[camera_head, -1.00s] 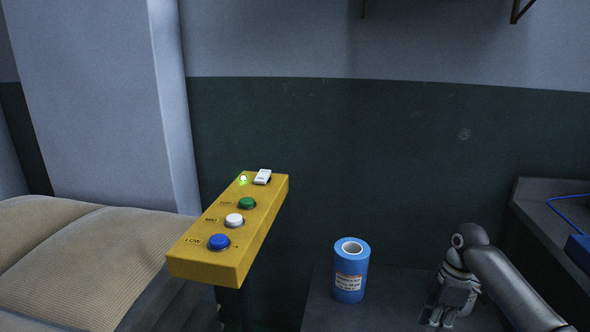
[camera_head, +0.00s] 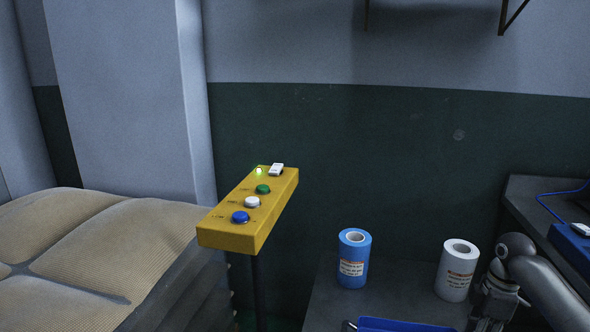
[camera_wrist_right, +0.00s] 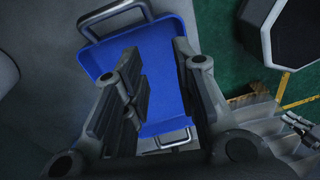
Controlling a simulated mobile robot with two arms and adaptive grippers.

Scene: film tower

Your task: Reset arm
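My right arm comes in at the lower right of the head view, with its wrist low beside a white roll. My right gripper (camera_wrist_right: 160,85) shows in the right wrist view with its two fingers apart and nothing between them. Beyond the fingers lies a blue tray (camera_wrist_right: 165,50) with metal handles; the tray also shows at the bottom of the head view (camera_head: 400,325). The fingertips of the right gripper are not clear in the head view. My left gripper is in neither view.
A yellow button box (camera_head: 232,240) with blue, white and green buttons and a lit green lamp stands on a post. A blue roll (camera_head: 354,262) and a white roll (camera_head: 456,272) stand on the grey table (camera_head: 325,300). A padded beige surface (camera_head: 110,260) is at left.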

